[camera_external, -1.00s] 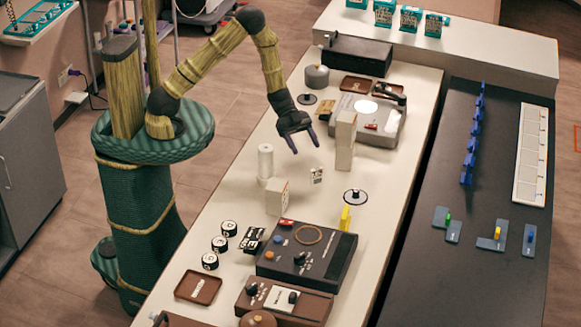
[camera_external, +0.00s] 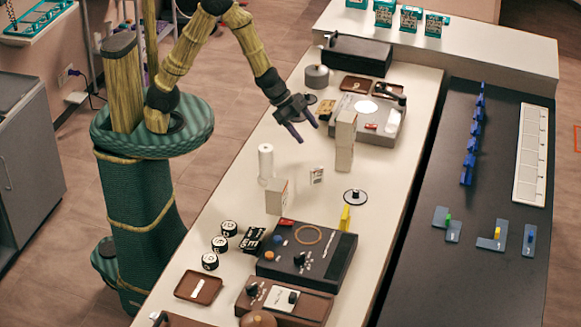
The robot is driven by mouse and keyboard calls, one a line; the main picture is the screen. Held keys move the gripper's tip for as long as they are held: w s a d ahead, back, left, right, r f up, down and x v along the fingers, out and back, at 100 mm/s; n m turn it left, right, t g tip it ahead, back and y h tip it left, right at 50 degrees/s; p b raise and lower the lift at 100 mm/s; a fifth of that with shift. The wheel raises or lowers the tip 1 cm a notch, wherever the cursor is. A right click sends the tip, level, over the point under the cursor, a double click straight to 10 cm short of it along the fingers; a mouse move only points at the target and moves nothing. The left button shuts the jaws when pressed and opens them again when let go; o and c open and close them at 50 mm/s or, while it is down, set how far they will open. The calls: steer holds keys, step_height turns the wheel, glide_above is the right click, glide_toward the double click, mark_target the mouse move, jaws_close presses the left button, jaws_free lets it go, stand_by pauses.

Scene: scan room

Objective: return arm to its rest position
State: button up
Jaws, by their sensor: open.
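My gripper (camera_external: 306,133) is open and empty. It hangs above the white table (camera_external: 240,190), with its two dark fingers apart and pointing down to the right. My arm reaches from my green body at the left, over the table's left edge, with its elbow raised near the top of the picture. In the picture, the fingers are left of a tall beige box (camera_external: 345,142) and above a white cylinder (camera_external: 265,162). I cannot tell the exact height of the fingers above the table.
A grey device (camera_external: 378,124) and a black box (camera_external: 357,55) stand toward the back. A small white card-like item (camera_external: 317,176), a pale box (camera_external: 277,197) and a dark control box (camera_external: 306,252) stand nearer. A dark counter (camera_external: 460,270) runs along the right.

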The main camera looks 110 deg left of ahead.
steer(key=s+d+r+n+g+p, duration=0.1)
steer(key=s+d+r+n+g, duration=0.1)
steer(key=s+d, duration=0.3)
steer(key=s+d+r+n+g+p, duration=0.1)
steer(key=s+d+r+n+g, duration=0.1)
steer(key=s, duration=0.9)
step_height(320, 180, up, 3)
steer(key=d+g, duration=0.1)
steer(key=d, duration=0.1)
steer(key=shift+s+d+f+n+y, duration=0.2)
steer(key=shift+s+d+n+y, duration=0.1)
steer(key=shift+d+y, duration=0.1)
